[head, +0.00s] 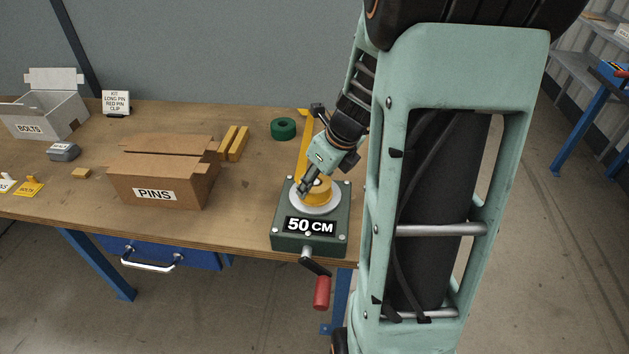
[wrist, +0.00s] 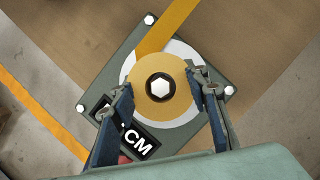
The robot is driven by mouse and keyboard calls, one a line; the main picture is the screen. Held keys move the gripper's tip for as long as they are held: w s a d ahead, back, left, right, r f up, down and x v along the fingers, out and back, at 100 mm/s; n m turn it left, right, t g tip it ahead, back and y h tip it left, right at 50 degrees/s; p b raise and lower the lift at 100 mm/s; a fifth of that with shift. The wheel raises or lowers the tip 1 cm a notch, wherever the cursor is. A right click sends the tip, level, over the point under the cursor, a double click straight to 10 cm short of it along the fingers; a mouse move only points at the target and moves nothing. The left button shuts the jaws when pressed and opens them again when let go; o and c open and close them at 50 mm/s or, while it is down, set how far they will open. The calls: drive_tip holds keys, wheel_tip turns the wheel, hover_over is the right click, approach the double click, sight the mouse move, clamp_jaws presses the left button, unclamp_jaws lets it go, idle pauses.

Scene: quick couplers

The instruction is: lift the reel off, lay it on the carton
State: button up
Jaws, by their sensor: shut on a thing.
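The yellow reel (head: 319,193) sits on a pale round plate (head: 310,209) on top of a green box marked 50 CM (head: 285,240). In the wrist view the reel (wrist: 150,100) shows a dark hub with a white hex head in its middle. A yellow strip (head: 303,150) runs from the reel toward the back of the bench. My gripper (head: 308,186) reaches down from above. In the wrist view my gripper (wrist: 161,88) has one finger on each side of the reel, shut on it. The brown carton labelled PINS (head: 190,192) stands to the left, its top flaps nearly closed.
A red-handled crank (head: 321,292) sticks out from the green box's front, past the bench edge. Yellow bars (head: 238,143) lie beside the carton, and a green ring (head: 284,128) lies behind. A grey BOLTS box (head: 60,117) stands far left. Bench between carton and green box is clear.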

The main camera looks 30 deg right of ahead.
drive_tip(key=shift+r+p, duration=2.8)
drive_tip(key=shift+p, duration=0.1)
drive_tip(key=shift+r, duration=0.1)
wheel_tip(320, 180, up, 4)
drive_tip(key=p, duration=0.4)
drive_tip(key=shift+a, duration=0.1)
drive_tip(key=a+f+n+g, duration=0.1)
drive_tip(key=a+n+g, duration=0.2)
drive_tip(key=n, duration=0.7)
drive_tip(key=a+f+n+g+h, duration=0.1)
drive_tip(key=a+n, duration=0.4)
drive_tip(key=n, duration=0.6)
drive_tip(key=a+f+n+g, duration=0.3)
drive_tip(key=a+n+g, duration=0.1)
drive_tip(key=n, duration=0.6)
drive_tip(key=shift+w+a+f+n+g+h, duration=0.2)
drive_tip(key=shift+a+n+g+h, duration=0.1)
drive_tip(key=shift+n+g, duration=0.1)
